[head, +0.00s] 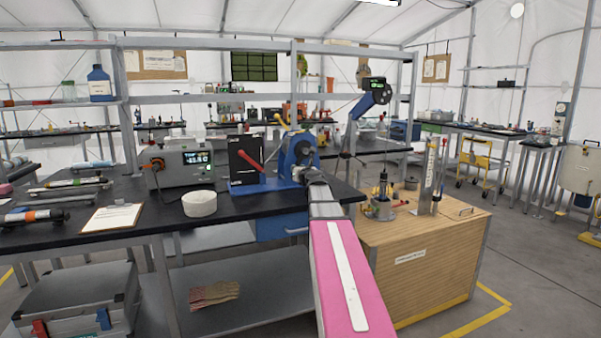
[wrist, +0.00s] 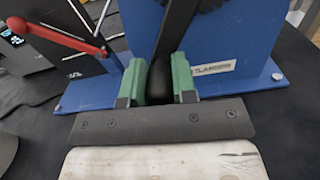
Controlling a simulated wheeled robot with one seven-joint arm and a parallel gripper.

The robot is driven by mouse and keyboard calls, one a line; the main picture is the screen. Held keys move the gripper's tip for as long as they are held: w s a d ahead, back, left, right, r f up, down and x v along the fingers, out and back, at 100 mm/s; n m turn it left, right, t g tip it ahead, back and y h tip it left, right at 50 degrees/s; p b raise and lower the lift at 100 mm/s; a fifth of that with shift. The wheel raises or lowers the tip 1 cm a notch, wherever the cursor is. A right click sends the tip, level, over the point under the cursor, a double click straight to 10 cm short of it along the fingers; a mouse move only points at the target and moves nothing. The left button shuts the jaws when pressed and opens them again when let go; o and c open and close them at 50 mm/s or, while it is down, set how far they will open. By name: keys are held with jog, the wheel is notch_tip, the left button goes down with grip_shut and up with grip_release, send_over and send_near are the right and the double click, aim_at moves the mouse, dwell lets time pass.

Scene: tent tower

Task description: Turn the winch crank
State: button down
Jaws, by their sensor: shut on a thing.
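The blue winch (head: 297,150) stands on the black bench in the head view, with my arm reaching up to it. In the wrist view its blue upright plate (wrist: 222,45) fills the upper middle. A black crank arm (wrist: 176,28) slants down in front of the plate to a dark handle (wrist: 160,82). My gripper (wrist: 166,82) has green finger pads, one on each side of the handle, and is shut on it. In the head view my gripper (head: 313,176) is small, and my arm hides part of the winch's base and the handle.
Left of the winch a black box with a red lever (head: 246,160) stands close by; the lever (wrist: 65,38) also shows in the wrist view. A white round container (head: 200,204) and clipboard (head: 112,217) lie further left. A wooden cabinet (head: 425,250) stands right.

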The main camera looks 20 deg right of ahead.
jog(key=c, duration=0.9)
grip_release()
jog(key=shift+s, duration=0.15)
jog(key=s, duration=1)
jog(key=shift+s+d, duration=0.3)
